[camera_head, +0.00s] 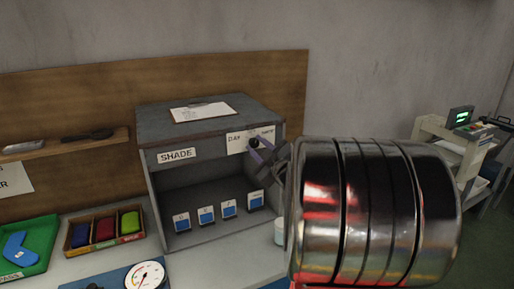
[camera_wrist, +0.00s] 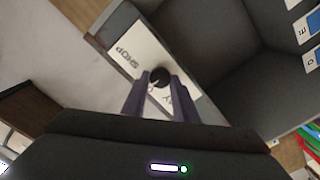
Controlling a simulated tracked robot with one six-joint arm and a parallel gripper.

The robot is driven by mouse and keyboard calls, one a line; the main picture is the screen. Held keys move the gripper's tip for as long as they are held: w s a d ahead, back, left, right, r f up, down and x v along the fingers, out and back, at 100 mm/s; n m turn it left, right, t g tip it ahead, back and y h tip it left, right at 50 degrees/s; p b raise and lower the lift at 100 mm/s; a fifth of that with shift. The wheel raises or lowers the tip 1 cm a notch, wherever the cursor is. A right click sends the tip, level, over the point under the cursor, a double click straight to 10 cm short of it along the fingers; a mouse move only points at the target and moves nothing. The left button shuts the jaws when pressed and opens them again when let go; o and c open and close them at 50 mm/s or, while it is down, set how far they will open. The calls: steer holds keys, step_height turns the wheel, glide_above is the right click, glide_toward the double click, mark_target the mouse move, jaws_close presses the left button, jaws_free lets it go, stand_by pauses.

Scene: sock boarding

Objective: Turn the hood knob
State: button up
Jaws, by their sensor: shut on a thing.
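The hood (camera_head: 150,172) is a grey open-front box on the bench, with a "SHADE" label on the left of its front edge. Its black round knob (camera_head: 254,143) sits on a white label plate at the front right, with "DAY" and "SHOP" lettering partly hidden. My gripper (camera_head: 258,152) is at the knob, its purple fingers closed around it. In the wrist view the knob (camera_wrist: 160,77) shows between the two fingertips, over the white plate (camera_wrist: 128,50). The silver arm link in front is mine and hides part of the bench at right.
Several blue-and-white cards (camera_head: 206,215) stand inside the hood. A sorting tray (camera_head: 104,231) with blue, red and green items, a green tray (camera_head: 40,240) and a dial gauge (camera_head: 145,275) are at left. A clipboard (camera_head: 203,112) lies on the hood.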

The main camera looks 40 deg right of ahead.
steer(key=shift+w+a+n, duration=0.1)
steer(key=shift+a+n, duration=0.1)
steer(key=shift+n, duration=0.7)
steer(key=o, duration=1)
steer(key=shift+d, duration=0.1)
steer(key=shift+s, duration=0.5)
steer(key=v, duration=1.3)
steer(key=shift+w, duration=0.1)
